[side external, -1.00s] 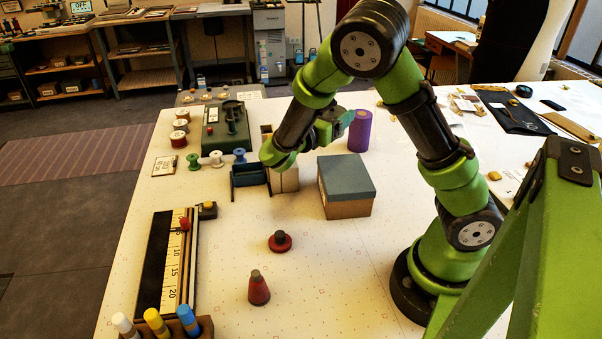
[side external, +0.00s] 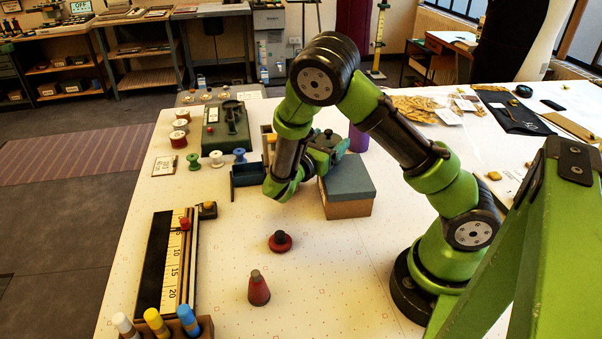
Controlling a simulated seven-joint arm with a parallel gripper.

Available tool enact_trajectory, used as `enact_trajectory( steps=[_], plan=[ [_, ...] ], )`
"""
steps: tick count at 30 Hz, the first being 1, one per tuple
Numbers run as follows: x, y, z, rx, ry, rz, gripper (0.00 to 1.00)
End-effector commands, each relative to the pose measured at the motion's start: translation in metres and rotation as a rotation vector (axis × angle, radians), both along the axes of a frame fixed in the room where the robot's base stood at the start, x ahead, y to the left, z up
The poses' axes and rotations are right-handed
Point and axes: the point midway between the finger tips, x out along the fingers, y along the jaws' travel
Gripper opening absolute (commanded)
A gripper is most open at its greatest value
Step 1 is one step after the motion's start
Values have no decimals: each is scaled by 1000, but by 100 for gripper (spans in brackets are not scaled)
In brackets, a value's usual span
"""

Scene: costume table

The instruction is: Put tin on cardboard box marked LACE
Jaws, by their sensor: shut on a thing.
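My gripper (side external: 332,149) is at the far left edge of the cardboard box with a blue-grey lid (side external: 348,183), seen from the side external view. Its fingertips are mostly hidden by the hand and wrist. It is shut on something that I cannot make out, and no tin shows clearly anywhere. I cannot tell whether the gripper touches the box. The box is closed, its lid top looks bare, and no LACE marking can be read on the faces in view.
A dark blue open tray (side external: 248,175) stands left of my wrist. A purple cylinder (side external: 358,138) stands behind the box. Several spools (side external: 216,159) and a green machine (side external: 226,127) are at the back left. A red cone (side external: 259,289) and a red knobbed piece (side external: 280,241) stand in front.

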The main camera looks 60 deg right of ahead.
Motion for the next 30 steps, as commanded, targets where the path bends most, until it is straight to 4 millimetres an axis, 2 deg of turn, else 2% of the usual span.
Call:
enact_trajectory(
  steps=[2, 3, 7, 17, 20, 30],
  plan=[
    [0, 0, -1, -3, -2, -1, 12],
    [0, 0, -2, 0, 1, 0, 80],
    [0, 0, -2, 0, 1, 0, 100],
    [1, 5, 1, 0, 0, 3, 100],
    [1, 19, 0, 0, 0, 6, 100],
    [1, 91, 0, 0, 0, 6, 100]
  ],
)
